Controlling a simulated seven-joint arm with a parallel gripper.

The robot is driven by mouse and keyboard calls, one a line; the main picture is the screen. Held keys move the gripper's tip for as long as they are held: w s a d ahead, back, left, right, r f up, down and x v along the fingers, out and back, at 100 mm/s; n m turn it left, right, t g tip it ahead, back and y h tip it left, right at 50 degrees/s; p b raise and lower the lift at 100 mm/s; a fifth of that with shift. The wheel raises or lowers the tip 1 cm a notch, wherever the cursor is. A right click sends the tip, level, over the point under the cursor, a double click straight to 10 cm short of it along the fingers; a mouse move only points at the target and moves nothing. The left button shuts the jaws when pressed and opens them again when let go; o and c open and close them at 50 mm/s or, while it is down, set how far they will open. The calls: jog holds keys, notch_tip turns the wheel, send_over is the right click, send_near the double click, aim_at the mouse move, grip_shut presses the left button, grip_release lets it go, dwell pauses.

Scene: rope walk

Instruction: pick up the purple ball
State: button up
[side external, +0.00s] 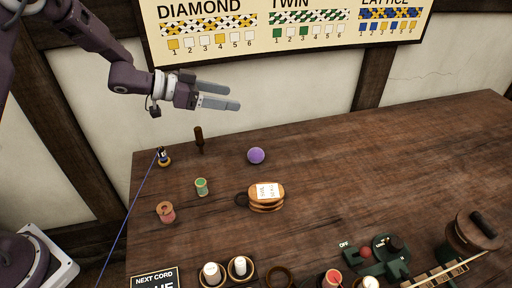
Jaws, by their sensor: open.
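The purple ball (256,156) rests on the wooden table, left of the middle of the side external view and toward the table's back edge. My gripper (240,98) is up in the air, above the back edge of the table in the picture. Its two grey fingers point to the right with a gap between them. It is open and empty, apart from the ball, which shows below the fingertips in the picture.
A wooden block with a white label (267,196) sits just below the ball in the picture. A green spool (201,187), a pink spool (166,212), a dark bottle-shaped peg (199,139) and a blue-cord spool (164,157) stand to the left. The table (400,160) is clear to the ball's right.

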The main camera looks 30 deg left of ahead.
send_near(250, 153)
jog(key=w, duration=0.1)
jog(key=w+d+f, duration=0.1)
jog(key=w, duration=0.1)
jog(key=shift+d+f, duration=0.2)
jog(key=x, duration=0.7)
jog(key=shift+s+d+f, duration=0.15)
jog(key=shift+s+d, duration=0.15)
jog(key=shift+s, duration=0.05)
jog(key=c, duration=1.3)
jog(key=shift+c, duration=0.6)
